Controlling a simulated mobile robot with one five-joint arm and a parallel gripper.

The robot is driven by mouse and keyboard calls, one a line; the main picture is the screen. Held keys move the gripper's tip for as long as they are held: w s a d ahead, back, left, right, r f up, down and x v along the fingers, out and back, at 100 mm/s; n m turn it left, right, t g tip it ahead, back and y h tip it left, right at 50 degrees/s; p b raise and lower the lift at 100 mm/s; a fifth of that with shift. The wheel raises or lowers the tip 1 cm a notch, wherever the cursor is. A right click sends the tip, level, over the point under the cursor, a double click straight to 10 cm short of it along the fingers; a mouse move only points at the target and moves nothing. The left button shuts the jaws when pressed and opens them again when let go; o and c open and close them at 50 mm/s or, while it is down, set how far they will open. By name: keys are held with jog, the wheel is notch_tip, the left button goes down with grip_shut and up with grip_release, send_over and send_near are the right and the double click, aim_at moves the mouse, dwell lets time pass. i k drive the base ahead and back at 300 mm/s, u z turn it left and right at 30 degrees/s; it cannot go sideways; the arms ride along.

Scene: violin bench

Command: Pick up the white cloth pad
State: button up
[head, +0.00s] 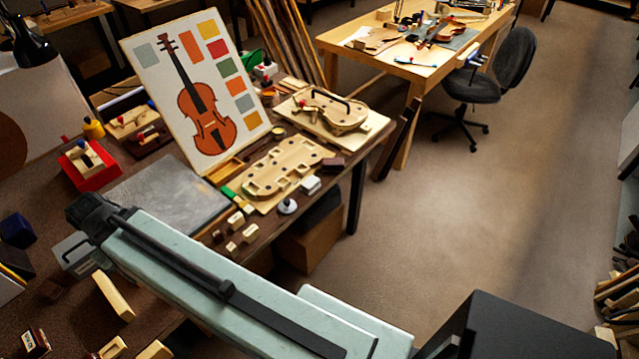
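A small white block-like thing (311,186) lies near the front edge of the dark bench, at the right end of the pale wooden violin mould (280,170). It may be the white cloth pad, but it is too small to tell its material. A white round thing with a dark top (288,206) stands just to its lower left, apart from it. My arm crosses the lower part of the head view and ends in a dark joint over the left of the bench. I cannot make out the gripper's fingers.
Small wooden blocks (235,220) lie along the bench edge left of the round thing. A dark block (333,164) sits right of the mould. Open floor (440,230) lies to the right.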

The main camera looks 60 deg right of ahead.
aim_at(310, 186)
jog(key=z, duration=1.55)
jog(key=k, duration=1.2)
jog(key=u, duration=0.3)
jog(key=i, duration=1.6)
jog(key=u, duration=0.85)
